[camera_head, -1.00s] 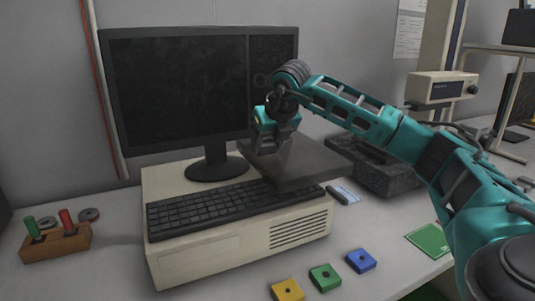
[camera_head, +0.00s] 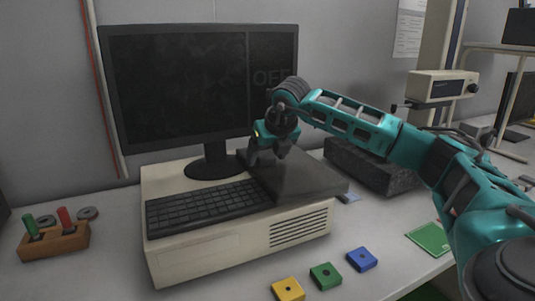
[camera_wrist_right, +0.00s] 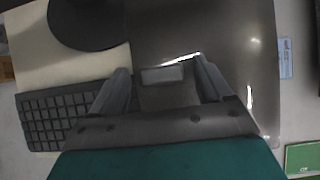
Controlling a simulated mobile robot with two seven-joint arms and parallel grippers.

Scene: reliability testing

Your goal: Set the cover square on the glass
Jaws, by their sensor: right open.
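The cover (camera_head: 305,178) is a flat dark grey slab. It lies on the right part of the beige machine (camera_head: 200,245), its near left edge beside or over the keyboard's right end. Its right corner sticks out past the machine's right side. My right gripper (camera_head: 268,157) is open just above the cover's left part. In the wrist view its fingers (camera_wrist_right: 168,78) are spread, with the cover (camera_wrist_right: 225,35) under and to the right of them. No glass shows; I cannot tell whether it is under the cover. My left gripper is not in view.
A monitor (camera_head: 180,90) stands behind, close to my right gripper. The keyboard (camera_head: 205,207) is on the machine's front left. A dark block (camera_head: 365,167) lies to the right. Yellow, green and blue squares (camera_head: 325,276) lie in front. A wooden peg holder (camera_head: 55,242) stands at left.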

